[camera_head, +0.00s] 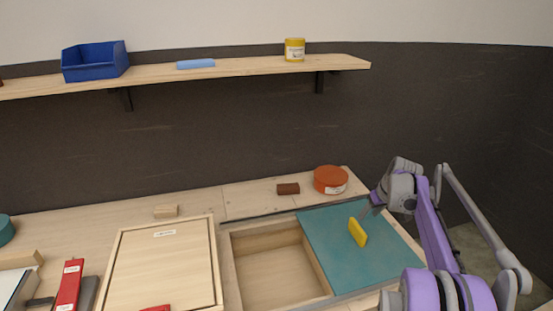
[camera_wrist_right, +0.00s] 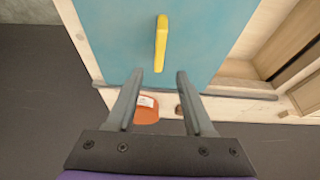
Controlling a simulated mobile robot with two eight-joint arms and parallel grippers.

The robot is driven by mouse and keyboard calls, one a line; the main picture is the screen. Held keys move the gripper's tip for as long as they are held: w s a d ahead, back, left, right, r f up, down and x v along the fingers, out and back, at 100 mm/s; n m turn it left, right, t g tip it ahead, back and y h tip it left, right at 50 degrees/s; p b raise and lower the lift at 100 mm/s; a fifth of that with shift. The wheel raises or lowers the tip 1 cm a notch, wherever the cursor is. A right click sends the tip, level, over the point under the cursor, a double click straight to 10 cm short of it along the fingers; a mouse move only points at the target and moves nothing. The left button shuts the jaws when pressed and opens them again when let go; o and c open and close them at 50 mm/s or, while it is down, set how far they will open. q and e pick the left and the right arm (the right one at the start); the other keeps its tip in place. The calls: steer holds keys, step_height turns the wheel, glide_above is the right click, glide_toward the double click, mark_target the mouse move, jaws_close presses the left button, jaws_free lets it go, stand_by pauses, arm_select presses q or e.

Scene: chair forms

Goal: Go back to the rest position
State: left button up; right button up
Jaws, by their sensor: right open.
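My right gripper (camera_head: 374,205) is above the right end of the workbench, over a teal sliding lid (camera_head: 330,225) with a yellow handle (camera_head: 357,232). In the right wrist view my right gripper (camera_wrist_right: 155,80) has its two fingers spread apart with nothing between them. The yellow handle (camera_wrist_right: 161,42) stands on the teal lid (camera_wrist_right: 115,35) beyond the fingertips, apart from them in that view. My left gripper does not show in either view.
An open compartment (camera_head: 230,262) lies left of the teal lid. An orange round tin (camera_head: 330,180) and a brown block (camera_head: 288,188) stand behind it. A wooden panel (camera_head: 165,265) and a red tool (camera_head: 70,285) lie left. A shelf (camera_head: 240,67) runs above.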

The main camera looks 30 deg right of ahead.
steer(key=s+a+r+n, duration=0.1)
steer(key=s+a, duration=0.1)
steer(key=a, duration=2.1)
steer(key=s+a+f, duration=0.3)
steer(key=s+a, duration=0.5)
steer(key=a, duration=0.1)
steer(key=s+a+f+n+t+y+p, duration=0.1)
steer(key=s+a+f, duration=0.3)
steer(key=s+a, duration=0.4)
steer(key=shift+s+a+f+n, duration=0.15)
steer(key=shift+a+f+n, duration=0.15)
steer(key=shift+a, duration=0.6)
